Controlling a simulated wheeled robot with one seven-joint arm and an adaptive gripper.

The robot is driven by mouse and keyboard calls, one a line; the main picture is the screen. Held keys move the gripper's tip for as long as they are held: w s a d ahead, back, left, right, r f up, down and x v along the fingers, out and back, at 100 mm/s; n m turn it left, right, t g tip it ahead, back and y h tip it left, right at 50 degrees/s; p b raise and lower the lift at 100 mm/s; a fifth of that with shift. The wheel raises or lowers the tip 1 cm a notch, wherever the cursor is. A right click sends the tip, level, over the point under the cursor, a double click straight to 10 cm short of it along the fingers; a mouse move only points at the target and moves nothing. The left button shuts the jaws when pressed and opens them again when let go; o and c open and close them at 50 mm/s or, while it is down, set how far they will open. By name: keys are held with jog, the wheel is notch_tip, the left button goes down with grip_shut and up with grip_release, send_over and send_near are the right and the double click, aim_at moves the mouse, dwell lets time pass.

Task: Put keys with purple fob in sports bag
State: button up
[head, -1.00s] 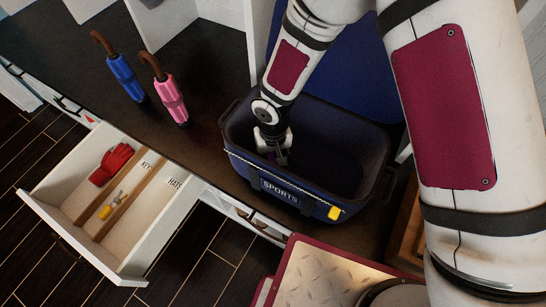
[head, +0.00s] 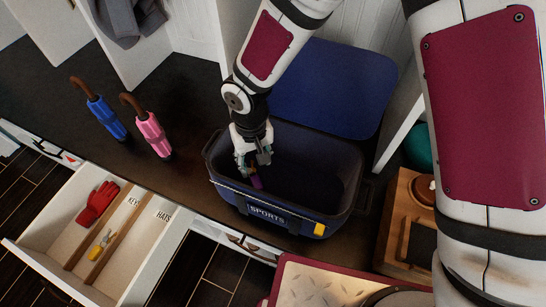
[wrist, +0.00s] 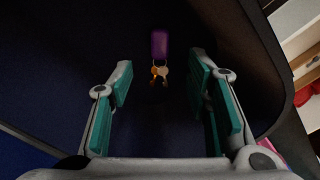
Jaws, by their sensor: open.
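The keys with purple fob (wrist: 160,44) show in the wrist view just beyond my fingertips, against the dark inside of the bag. The fob is at the far end, and the gold and silver keys hang from it toward me. In the head view the purple fob (head: 256,182) shows just below my fingers. I cannot tell whether it rests on the bag floor. The blue sports bag (head: 232,194) stands open on the dark bench with its lid back. My gripper (head: 254,164) is in the bag's mouth, fingers apart and clear of the keys; it also shows in the wrist view (wrist: 160,80).
An open drawer (head: 35,243) at lower left holds red gloves (head: 97,203) and keys with a yellow fob (head: 101,243) between wooden dividers.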

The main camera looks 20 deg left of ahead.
jog(key=shift+r, duration=0.1)
jog(key=w+d+r+m+t+h, duration=0.1)
jog(key=w+d+r+m+h, duration=0.2)
jog(key=d+r, duration=1.3)
jog(key=s+d+r+m+y, duration=0.1)
jog(key=s+d+r, duration=0.2)
jog(key=d+r, duration=0.25)
jog(key=s+d+r+m, duration=0.1)
jog(key=s+d+r, duration=0.25)
jog(key=d, duration=0.35)
jog(key=s+d+r+m+y, duration=0.1)
jog(key=s+d+r, duration=0.1)
jog(key=s, duration=0.5)
jog(key=s+d+r+m+y, duration=0.1)
jog(key=s+d, duration=0.2)
jog(key=s, duration=0.5)
jog(key=shift+d+r+m, duration=0.3)
jog(key=shift+r, duration=0.05)
notch_tip(320, 180, up, 19)
jog(key=t+p, duration=0.3)
jog(key=p, duration=1.4)
